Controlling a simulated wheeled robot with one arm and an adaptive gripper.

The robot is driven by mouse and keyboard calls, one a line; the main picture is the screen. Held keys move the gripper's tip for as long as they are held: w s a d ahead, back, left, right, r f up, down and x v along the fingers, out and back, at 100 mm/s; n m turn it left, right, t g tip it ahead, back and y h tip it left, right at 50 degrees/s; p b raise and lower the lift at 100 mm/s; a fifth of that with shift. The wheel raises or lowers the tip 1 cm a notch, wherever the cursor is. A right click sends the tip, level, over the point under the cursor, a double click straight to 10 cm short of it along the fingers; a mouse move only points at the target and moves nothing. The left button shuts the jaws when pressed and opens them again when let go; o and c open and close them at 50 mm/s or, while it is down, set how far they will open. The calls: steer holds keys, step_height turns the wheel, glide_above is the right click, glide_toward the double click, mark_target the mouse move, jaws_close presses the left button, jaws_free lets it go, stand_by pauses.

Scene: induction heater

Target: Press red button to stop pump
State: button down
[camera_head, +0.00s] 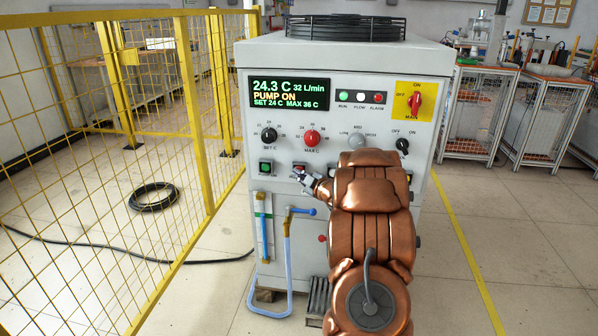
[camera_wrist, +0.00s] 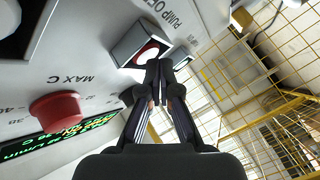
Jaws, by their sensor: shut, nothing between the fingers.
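The red button (camera_wrist: 148,52) sits in a square dark-rimmed housing under the label "PUMP OFF" in the wrist view. In the head view it shows in part on the cabinet's front panel (camera_head: 299,167), just above my gripper (camera_head: 301,176). My gripper's fingers (camera_wrist: 160,68) are shut and empty, with their tips at the edge of the button in the wrist view. I cannot tell whether they touch it. The display (camera_head: 289,94) reads "PUMP ON", 24.3 C and 32 L/min.
A green button (camera_head: 265,168) is left of the red one. The red MAX C knob (camera_head: 312,137) and black SET C knob (camera_head: 269,135) are above. A blue-handled pipe (camera_head: 301,210) is just below my gripper. A yellow mesh fence (camera_head: 130,150) stands at left.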

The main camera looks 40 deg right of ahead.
steer(key=shift+w+d, duration=0.25)
steer(key=shift+d, duration=0.1)
stand_by(0.6)
steer(key=shift+s+a, duration=0.5)
steer(key=shift+a, duration=0.2)
steer(key=shift+a+b, duration=0.1)
steer(key=shift+b, duration=0.2)
steer(key=s+a+b, duration=0.1)
steer(key=a, duration=0.1)
steer(key=s+a, duration=0.2)
steer(key=shift+b, duration=0.4)
stand_by(0.5)
